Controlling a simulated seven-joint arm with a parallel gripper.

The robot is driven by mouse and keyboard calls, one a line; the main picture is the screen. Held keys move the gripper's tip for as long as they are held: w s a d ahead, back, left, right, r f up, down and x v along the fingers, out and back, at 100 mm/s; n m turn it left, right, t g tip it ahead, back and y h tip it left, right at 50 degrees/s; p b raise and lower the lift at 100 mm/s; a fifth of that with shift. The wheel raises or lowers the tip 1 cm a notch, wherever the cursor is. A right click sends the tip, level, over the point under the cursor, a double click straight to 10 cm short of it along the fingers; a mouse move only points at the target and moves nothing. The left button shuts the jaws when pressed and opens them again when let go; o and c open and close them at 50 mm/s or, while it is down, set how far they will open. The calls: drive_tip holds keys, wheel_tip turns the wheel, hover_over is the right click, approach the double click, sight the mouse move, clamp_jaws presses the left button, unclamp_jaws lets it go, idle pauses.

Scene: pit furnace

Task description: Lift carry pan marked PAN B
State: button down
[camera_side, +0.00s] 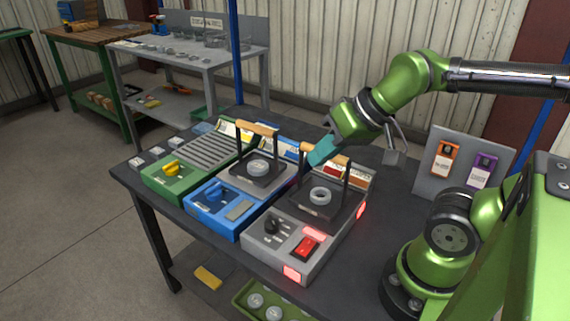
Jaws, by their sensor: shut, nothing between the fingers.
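Two dark carry pans with upright frames and wooden top handles stand on the units on the table. My gripper (314,161) has teal fingers, shut and empty. It is above and behind the grey unit's pan, close to the left end of that handle; I cannot tell whether it touches.
A green unit (165,176) with a ribbed top stands left of the blue one. The grey unit has a red switch (305,246) and glowing red lamps. A grey panel (431,180) with orange and purple tags stands at right. The table's front right is clear.

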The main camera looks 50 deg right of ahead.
drive_tip(key=c, duration=0.9)
unclamp_jaws()
drive_tip(key=m+g, duration=0.3)
drive_tip(key=m, duration=2.9)
approach(255, 125)
drive_tip(key=x, duration=0.2)
drive_tip(key=s+x, duration=0.1)
drive_tip(key=x, duration=0.1)
drive_tip(key=shift+w+f, duration=0.1)
drive_tip(key=shift+f, duration=0.45)
drive_tip(key=shift+w+x, duration=0.2)
drive_tip(key=shift+x, duration=1.35)
drive_tip(key=shift+w+x, duration=0.15)
drive_tip(key=shift+x, duration=1.4)
